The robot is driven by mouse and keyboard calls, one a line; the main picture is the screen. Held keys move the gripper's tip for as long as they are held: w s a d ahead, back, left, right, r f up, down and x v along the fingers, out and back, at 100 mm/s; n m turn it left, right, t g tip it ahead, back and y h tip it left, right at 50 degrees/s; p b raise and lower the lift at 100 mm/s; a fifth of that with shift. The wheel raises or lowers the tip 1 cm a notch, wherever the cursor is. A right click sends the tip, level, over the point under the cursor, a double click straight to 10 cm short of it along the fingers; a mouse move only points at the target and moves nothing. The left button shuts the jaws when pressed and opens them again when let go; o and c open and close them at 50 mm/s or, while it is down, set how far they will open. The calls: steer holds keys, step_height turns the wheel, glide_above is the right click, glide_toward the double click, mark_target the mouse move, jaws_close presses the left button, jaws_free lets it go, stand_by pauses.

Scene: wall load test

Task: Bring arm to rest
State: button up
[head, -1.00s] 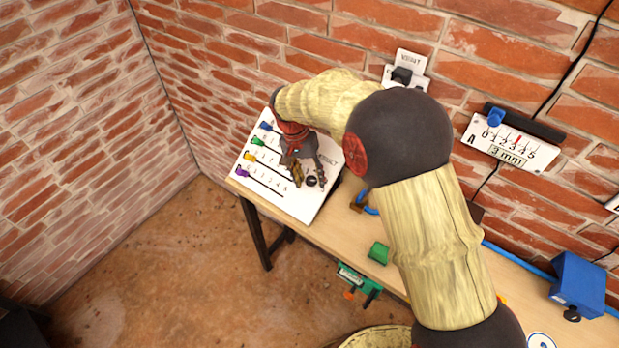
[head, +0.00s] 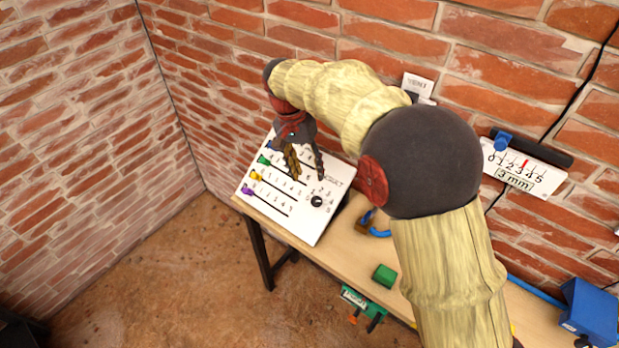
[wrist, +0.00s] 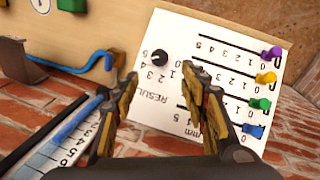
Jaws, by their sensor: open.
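My gripper (head: 303,165) is open and empty. In the head view it hangs above the white result panel (head: 318,226) at the left end of the table. My arm reaches up and over from the lower right. In the wrist view my gripper (wrist: 160,85) shows its two fingers apart, with the panel (wrist: 195,38) beyond them. The panel carries a black knob (wrist: 159,57) and several coloured sliders, among them a purple one (wrist: 272,53) and a green one (wrist: 261,103). I see no contact between the fingers and the panel.
The wooden table (head: 345,243) stands along the brick wall. A green block (head: 384,275), a blue cable (head: 370,222) and a blue box (head: 590,308) are on it. A gauge reading "3 mm" (head: 522,168) is on the wall at right.

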steer(key=shift+r, duration=0.1)
stand_by(0.5)
steer(key=s+d+f+n, duration=0.1)
steer(key=s+f+n, duration=0.2)
steer(key=s+n, duration=0.2)
steer(key=s+d+r+t, duration=0.2)
steer(key=s+d+r, duration=0.2)
steer(key=s, duration=0.4)
steer(key=s+d+r+t+y, duration=0.1)
steer(key=s+d+r+t, duration=0.1)
steer(key=s+d+r, duration=0.2)
steer(key=s+d+r+t+y, duration=0.1)
steer(key=s+d+r, duration=0.3)
steer(key=s+d, duration=0.5)
steer(key=s+t, duration=0.1)
steer(key=s, duration=0.2)
steer(key=shift+d+r+m, duration=0.2)
steer(key=shift+r+m, duration=0.2)
steer(key=shift+s, duration=0.1)
